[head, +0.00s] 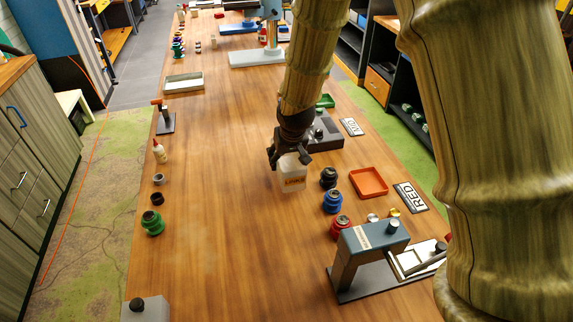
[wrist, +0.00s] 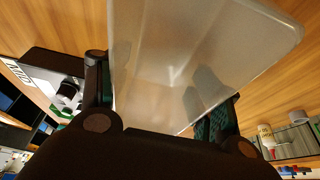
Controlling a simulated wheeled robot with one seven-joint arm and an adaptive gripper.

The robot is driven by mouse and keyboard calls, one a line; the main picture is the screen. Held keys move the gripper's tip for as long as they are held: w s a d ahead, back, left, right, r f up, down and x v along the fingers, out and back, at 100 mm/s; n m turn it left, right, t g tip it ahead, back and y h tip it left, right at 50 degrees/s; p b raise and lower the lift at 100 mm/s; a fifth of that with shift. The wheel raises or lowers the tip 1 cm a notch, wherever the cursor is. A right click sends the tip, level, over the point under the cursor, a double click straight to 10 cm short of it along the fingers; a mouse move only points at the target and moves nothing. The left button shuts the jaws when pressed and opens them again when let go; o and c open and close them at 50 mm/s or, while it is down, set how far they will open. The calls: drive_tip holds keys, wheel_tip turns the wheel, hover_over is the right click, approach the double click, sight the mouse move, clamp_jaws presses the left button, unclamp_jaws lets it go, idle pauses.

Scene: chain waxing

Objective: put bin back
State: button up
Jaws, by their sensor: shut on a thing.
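A red tray (head: 369,183) and a RED sign (head: 411,197) lie to the right, near black, blue and red jars (head: 332,202). A blue-grey press (head: 367,250) stands nearer. A grey device (head: 325,133) sits behind the gripper. The table's left-middle (head: 215,200) is clear.

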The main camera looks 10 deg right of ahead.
sight(286, 169)
drive_tip(key=shift+s+f+p, duration=0.1)
drive_tip(key=shift+f+p, duration=0.5)
drive_tip(key=shift+f, duration=1.1)
drive_tip(key=o, duration=1.7)
drive_tip(key=shift+c, duration=0.2)
